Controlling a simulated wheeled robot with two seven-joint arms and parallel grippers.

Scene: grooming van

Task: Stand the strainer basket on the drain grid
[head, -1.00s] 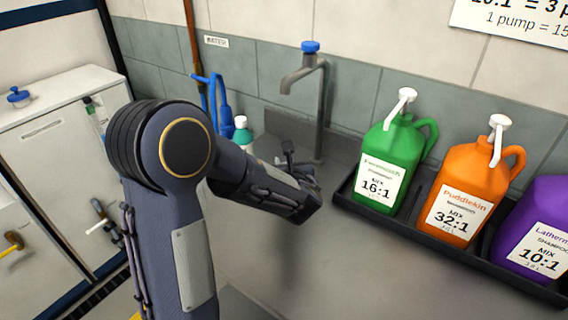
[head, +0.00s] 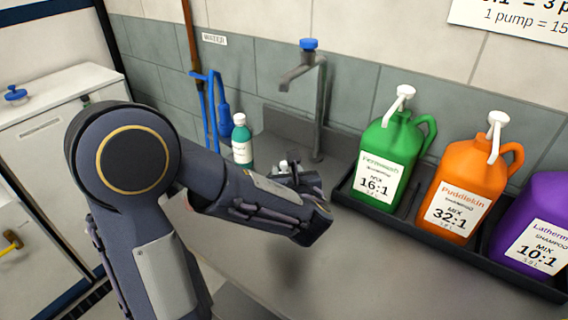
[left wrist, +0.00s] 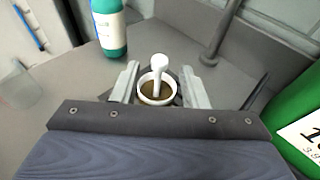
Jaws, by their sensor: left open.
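The strainer basket (left wrist: 148,93) shows in the left wrist view as a small white round cup with a brownish inside and a white knobbed post standing up from it. My left gripper (left wrist: 160,80) is open, with one pale finger on each side of the basket; I cannot tell whether either finger touches it. In the head view my left gripper (head: 298,178) is low over the grey sink top, in front of the tap, and the arm hides most of what is beneath. I cannot make out the drain grid for certain. My right gripper is not in view.
A teal bottle (head: 242,145) stands left of the gripper, and a tap (head: 319,110) rises behind it. Green (head: 392,150), orange (head: 463,190) and purple (head: 540,215) jugs stand in a black tray (head: 415,238) at right. The grey surface in front is clear.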

